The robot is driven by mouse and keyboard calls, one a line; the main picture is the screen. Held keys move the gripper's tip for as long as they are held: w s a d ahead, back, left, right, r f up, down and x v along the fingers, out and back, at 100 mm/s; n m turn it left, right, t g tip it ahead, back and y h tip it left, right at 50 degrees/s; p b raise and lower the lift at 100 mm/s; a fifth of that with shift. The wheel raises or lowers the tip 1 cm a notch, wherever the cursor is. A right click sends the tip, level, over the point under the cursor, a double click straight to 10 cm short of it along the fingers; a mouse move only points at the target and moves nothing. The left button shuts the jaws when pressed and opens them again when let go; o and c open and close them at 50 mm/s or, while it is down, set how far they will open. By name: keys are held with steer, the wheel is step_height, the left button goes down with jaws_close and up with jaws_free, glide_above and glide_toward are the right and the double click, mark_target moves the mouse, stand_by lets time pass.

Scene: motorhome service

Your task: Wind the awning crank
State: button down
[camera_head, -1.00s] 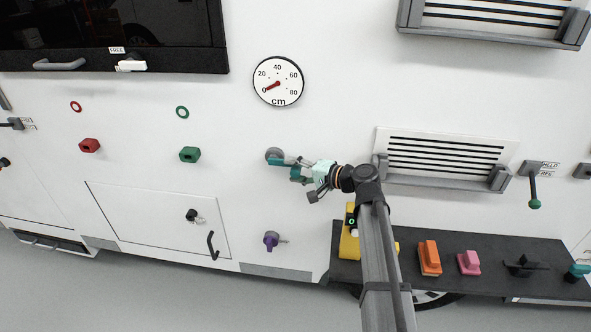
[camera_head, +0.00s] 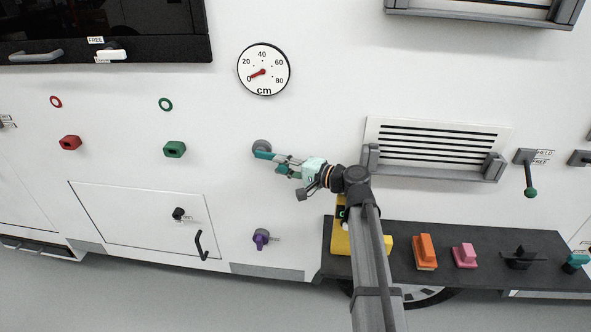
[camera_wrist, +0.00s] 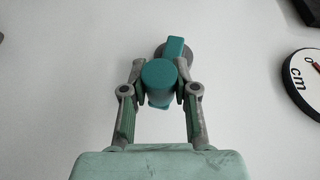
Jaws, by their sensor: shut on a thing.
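The awning crank is a teal arm (camera_head: 264,155) on a round grey hub (camera_head: 261,146) in the white wall, left of centre in the head view. In the wrist view its teal round knob (camera_wrist: 158,76) is between my fingers, with the crank arm (camera_wrist: 174,48) and grey hub behind it. My gripper (camera_head: 277,161) is shut on the knob, and its fingers also show in the wrist view (camera_wrist: 159,88). The round cm dial (camera_head: 264,69) above has its red needle near the 0 mark.
A slatted vent (camera_head: 437,150) with grey brackets is to the right of my arm. A dark shelf (camera_head: 488,235) below it carries orange, pink and black pieces. A purple knob (camera_head: 261,238) is below the crank. The wall around the hub is clear.

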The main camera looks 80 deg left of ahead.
steer(key=c, duration=0.9)
jaws_free()
steer(key=shift+o, duration=0.2)
steer(key=v, duration=1.2)
